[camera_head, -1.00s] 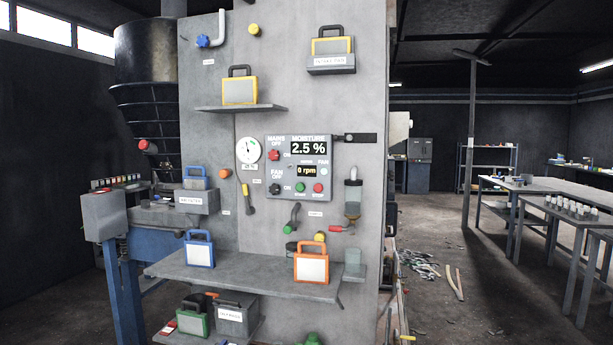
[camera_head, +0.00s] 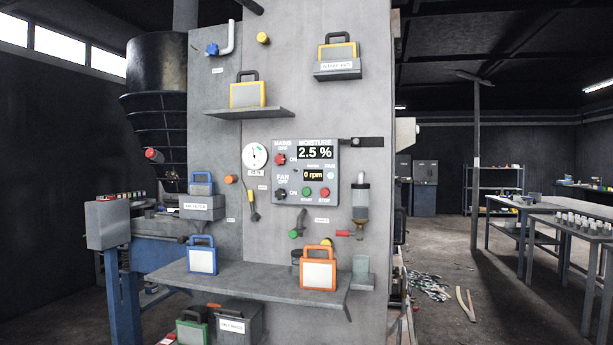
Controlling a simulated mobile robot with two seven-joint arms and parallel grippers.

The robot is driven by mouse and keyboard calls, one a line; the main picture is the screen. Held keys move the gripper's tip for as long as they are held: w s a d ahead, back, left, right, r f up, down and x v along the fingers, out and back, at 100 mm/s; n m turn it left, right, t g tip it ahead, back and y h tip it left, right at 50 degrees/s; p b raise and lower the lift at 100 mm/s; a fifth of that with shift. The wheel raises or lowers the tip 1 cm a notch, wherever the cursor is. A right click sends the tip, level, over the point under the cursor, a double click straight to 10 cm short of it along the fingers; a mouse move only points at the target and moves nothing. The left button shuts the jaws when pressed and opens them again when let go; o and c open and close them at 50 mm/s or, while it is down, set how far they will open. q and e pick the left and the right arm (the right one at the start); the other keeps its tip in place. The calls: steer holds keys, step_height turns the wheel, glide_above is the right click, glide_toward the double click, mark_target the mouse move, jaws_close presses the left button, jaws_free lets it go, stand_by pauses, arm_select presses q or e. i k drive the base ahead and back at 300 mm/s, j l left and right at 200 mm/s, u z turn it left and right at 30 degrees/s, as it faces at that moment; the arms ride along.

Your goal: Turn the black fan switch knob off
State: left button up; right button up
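The black fan switch knob (camera_head: 281,194) sits at the lower left of the grey control panel (camera_head: 318,190). FAN and OFF are printed above it and ON to its right. Which way the knob points is too small to tell. The panel's displays read 2.5 % and 0 rpm. A red mains knob (camera_head: 280,159) is above the black one. A green start button (camera_head: 307,192) and a red stop button (camera_head: 325,192) are to its right. Neither of my grippers is in view.
A grey shelf (camera_head: 240,284) juts out below the panel, holding a blue-framed case (camera_head: 202,258) and an orange-framed case (camera_head: 318,271). A lever with a red handle (camera_head: 343,233) is below right of the panel. Open floor and tables (camera_head: 560,215) lie to the right.

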mark_target(281, 193)
steer(key=i+j+z, duration=0.1)
steer(key=i+j, duration=0.55)
steer(key=j, duration=0.25)
steer(key=l+z, duration=0.05)
